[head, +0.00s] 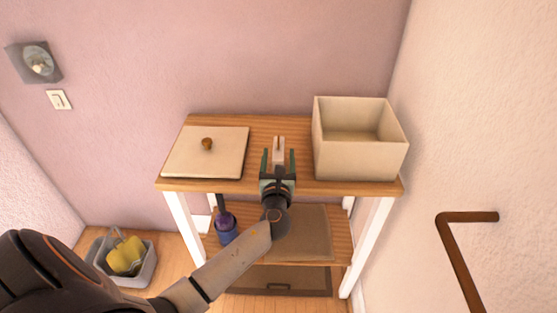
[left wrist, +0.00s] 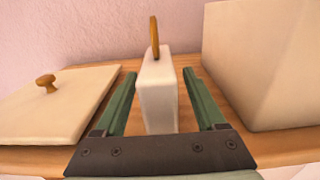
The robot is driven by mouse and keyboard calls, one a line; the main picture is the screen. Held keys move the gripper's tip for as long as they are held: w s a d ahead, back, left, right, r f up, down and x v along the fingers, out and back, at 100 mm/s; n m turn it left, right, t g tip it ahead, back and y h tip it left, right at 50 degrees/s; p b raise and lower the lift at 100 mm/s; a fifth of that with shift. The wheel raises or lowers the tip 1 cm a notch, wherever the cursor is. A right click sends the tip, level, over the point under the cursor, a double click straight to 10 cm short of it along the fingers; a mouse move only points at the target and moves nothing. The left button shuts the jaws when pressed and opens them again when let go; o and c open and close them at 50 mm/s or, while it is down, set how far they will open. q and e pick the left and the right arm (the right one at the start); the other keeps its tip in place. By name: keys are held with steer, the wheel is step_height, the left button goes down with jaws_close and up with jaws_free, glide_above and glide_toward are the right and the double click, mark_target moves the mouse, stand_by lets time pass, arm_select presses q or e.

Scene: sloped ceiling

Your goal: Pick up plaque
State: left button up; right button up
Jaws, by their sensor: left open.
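The plaque seems to be a small white upright block (head: 278,146) with a wooden ring on top, standing on the wooden table top (head: 300,186) between a flat lid and a box. It also shows in the left wrist view (left wrist: 158,92). My left gripper (head: 278,160) is open, with one green finger on each side of the block. In the left wrist view the gripper (left wrist: 159,88) shows gaps between block and both fingers. The block's lower front is partly hidden by the gripper. My right gripper is not in view.
A cream lid (head: 225,160) with a brown knob lies left of the block. An open cream box (head: 358,160) stands close on the right. The wall is behind. A grey bin (head: 144,272) sits on the floor.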

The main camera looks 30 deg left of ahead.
arm_select(q)
steer(key=shift+c, duration=0.4)
jaws_close()
stand_by(0.4)
